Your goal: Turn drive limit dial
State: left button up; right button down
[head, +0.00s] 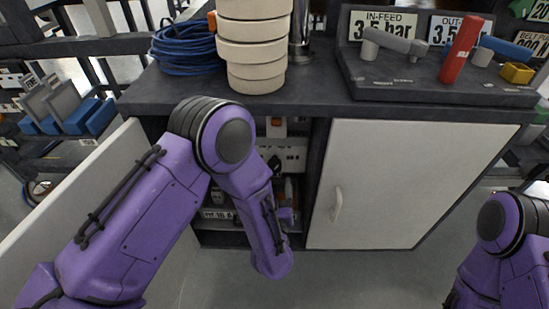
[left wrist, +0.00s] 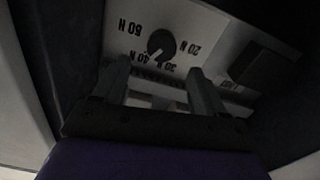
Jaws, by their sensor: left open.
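The drive limit dial (left wrist: 161,42) is a dark round knob on a white panel in the left wrist view. Printed force marks, upside down here, surround it: 20 N, 30 N, 40 N and 50 N. A light mark on the knob seems to point at the lower left, near 40 N. My left gripper (left wrist: 159,72) is open, its two fingers apart, with the dial just beyond and between the tips; contact cannot be made out. In the head view my left arm reaches into the open cabinet and hides most of the gripper. My right gripper is out of view.
The cabinet's left door stands open and its right door (head: 385,185) is shut. The dark worktop (head: 330,95) above carries blue cable (head: 187,48), stacked cream rings (head: 254,50) and a grey board with a red handle (head: 461,50). A dark block (left wrist: 262,62) juts out right of the dial.

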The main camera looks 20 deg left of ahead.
aim_at(275, 169)
pick_arm(q)
jog(key=b+x, duration=0.1)
jog(key=x, duration=0.7)
jog(key=shift+w+a+f, duration=0.15)
jog(key=shift+w+f, duration=0.05)
jog(key=shift+w, duration=0.05)
jog(key=c, duration=1)
